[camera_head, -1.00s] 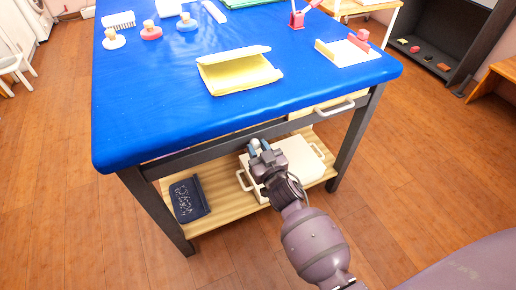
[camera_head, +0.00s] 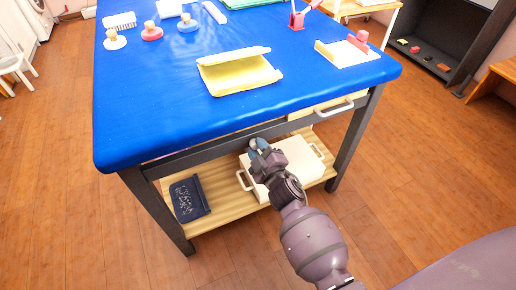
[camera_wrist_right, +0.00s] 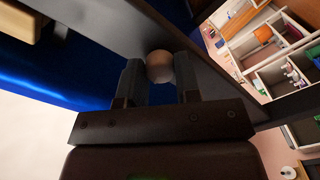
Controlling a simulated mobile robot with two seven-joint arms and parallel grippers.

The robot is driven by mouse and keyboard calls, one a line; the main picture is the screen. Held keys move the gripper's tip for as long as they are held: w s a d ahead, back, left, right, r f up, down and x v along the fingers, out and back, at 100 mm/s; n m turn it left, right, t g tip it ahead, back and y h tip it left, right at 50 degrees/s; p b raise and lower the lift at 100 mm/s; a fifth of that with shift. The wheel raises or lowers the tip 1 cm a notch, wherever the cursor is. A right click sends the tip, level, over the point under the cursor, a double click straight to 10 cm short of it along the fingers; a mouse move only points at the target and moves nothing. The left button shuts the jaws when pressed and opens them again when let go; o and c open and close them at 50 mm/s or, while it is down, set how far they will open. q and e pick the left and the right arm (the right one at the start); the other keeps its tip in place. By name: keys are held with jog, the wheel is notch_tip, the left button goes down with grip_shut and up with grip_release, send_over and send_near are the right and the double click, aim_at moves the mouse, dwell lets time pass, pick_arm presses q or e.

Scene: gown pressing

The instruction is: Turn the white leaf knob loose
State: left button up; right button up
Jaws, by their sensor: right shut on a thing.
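The white leaf knob (camera_wrist_right: 159,66) is a small round pale ball on the dark rail under the tabletop edge. In the wrist view it sits between the two fingertips of my right gripper (camera_wrist_right: 158,80). In the head view my right gripper (camera_head: 261,148) reaches up to the front rail (camera_head: 205,154) of the blue table, shut on the knob. There the fingers mostly hide the knob. My left gripper is not in view.
The blue padded tabletop (camera_head: 150,105) overhangs just above my right gripper. A yellow folded piece (camera_head: 238,75) lies on it. Below, a wooden shelf (camera_head: 228,200) holds a white box (camera_head: 300,160) and a dark blue item (camera_head: 188,200). Open floor lies in front.

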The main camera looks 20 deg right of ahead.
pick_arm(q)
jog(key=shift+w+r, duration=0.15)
pick_arm(e)
jog(key=shift+n, duration=1.9)
jog(key=o, duration=0.9)
jog(key=shift+s, duration=0.1)
pick_arm(q)
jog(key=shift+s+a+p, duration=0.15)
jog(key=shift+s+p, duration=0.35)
jog(key=shift+p, duration=0.1)
pick_arm(e)
jog(key=s, duration=1)
jog(key=shift+s+d, duration=0.2)
jog(key=shift+s, duration=0.1)
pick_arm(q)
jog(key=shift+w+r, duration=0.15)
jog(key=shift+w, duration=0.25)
